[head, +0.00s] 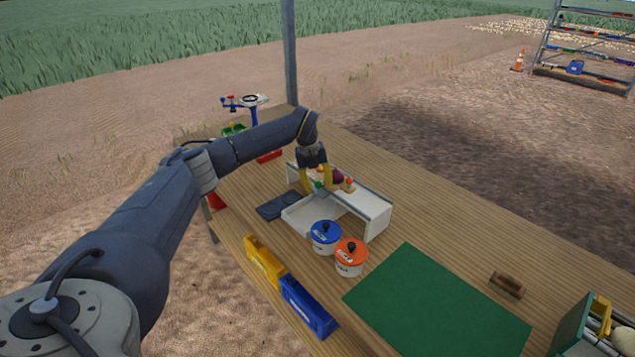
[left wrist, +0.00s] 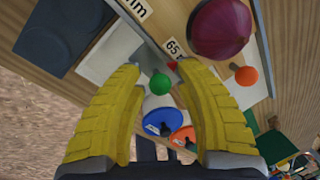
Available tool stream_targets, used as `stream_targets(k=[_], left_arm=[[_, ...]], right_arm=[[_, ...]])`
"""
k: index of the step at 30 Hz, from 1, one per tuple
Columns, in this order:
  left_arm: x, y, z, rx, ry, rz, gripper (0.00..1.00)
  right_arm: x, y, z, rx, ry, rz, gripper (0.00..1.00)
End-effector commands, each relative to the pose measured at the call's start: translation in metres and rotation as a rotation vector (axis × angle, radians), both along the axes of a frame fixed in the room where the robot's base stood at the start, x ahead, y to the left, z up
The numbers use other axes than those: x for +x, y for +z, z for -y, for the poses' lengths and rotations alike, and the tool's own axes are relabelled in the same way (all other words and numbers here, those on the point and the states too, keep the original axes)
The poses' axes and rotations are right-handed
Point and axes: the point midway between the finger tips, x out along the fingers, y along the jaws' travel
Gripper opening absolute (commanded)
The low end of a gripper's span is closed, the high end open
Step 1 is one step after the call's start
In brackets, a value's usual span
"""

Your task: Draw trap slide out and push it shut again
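A white sorting box (head: 375,220) stands on the wooden table, with a low open tray part at its front left. A green knob (head: 318,185) and an orange knob (head: 349,184) sit along its top; I cannot tell which belongs to the trap slide. My left gripper (head: 317,188) points down over the box, its yellow fingers apart. In the left wrist view, the green knob (left wrist: 160,84) lies between the spread fingertips, with a visible gap on each side. A purple onion (left wrist: 221,28) and the orange knob (left wrist: 246,75) are to the right. My right gripper is not in view.
A blue-lidded pot (head: 325,240) and an orange-lidded pot (head: 350,260) stand in front of the box. Yellow (head: 264,262) and blue (head: 308,305) bins line the table's front edge. A green mat (head: 435,305) lies at right. A dark flat pad (head: 279,206) lies left of the box.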

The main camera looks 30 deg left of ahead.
Motion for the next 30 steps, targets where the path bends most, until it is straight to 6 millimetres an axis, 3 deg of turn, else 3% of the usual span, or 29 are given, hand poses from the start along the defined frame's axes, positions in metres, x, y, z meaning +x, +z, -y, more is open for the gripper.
stream_targets(k=[7, 17, 30], left_arm=[[0.0000, -0.0003, 0.0000, 0.000, 0.000, 0.000, 0.37], [0.0000, -0.0002, 0.0000, 0.000, 0.000, 0.000, 0.00], [-0.0048, 0.0006, -0.0032, 0.002, 0.002, 0.002, 0.00]], right_arm=[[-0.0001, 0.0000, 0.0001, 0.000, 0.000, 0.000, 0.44], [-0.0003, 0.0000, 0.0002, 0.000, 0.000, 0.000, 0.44], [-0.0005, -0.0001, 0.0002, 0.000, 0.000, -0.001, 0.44]])
